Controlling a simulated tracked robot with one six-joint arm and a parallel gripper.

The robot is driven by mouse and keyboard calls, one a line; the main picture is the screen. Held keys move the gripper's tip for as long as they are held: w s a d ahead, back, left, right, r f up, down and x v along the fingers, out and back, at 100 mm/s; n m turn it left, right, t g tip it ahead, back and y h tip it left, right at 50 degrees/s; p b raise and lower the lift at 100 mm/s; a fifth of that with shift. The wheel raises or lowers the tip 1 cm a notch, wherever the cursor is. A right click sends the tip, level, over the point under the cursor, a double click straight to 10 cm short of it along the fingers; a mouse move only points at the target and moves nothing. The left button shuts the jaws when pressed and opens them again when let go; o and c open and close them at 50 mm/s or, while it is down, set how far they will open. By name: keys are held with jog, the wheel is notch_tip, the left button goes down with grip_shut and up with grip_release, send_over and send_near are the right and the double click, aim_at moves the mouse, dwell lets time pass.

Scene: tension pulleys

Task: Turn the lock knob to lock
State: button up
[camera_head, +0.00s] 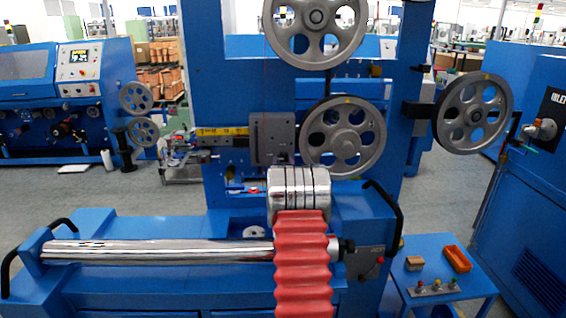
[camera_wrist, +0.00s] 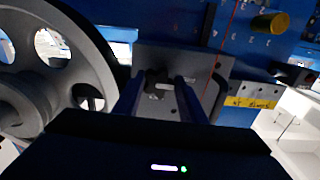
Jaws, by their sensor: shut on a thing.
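The lock knob (camera_wrist: 155,77) is a small dark knob on the face of a grey block (camera_wrist: 207,62) in the wrist view. The same grey block shows in the head view (camera_head: 271,138), just left of the lower pulley; the knob cannot be made out there. My gripper (camera_wrist: 161,84) reaches up to the block with one finger on each side of the knob, shut on it. The knob's exact turn angle is hard to read.
Large grey pulleys stand close by, the nearest (camera_head: 344,137) right of the block and at left in the wrist view (camera_wrist: 45,90). A yellow scale (camera_head: 222,131) runs left of the block. A chrome roller (camera_head: 160,251) lies in front. A small side table (camera_head: 441,272) stands at right.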

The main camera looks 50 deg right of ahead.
jog(key=shift+m, duration=0.4)
jog(key=m, duration=0.3)
jog(key=shift+m, duration=0.3)
jog(key=m, duration=0.4)
jog(key=shift+r+m, duration=0.1)
jog(key=shift+m, duration=0.2)
jog(key=m, duration=0.5)
jog(key=shift+m, duration=1.9)
jog(key=shift+s, duration=0.1)
jog(key=o, duration=1)
jog(key=shift+r, duration=0.1)
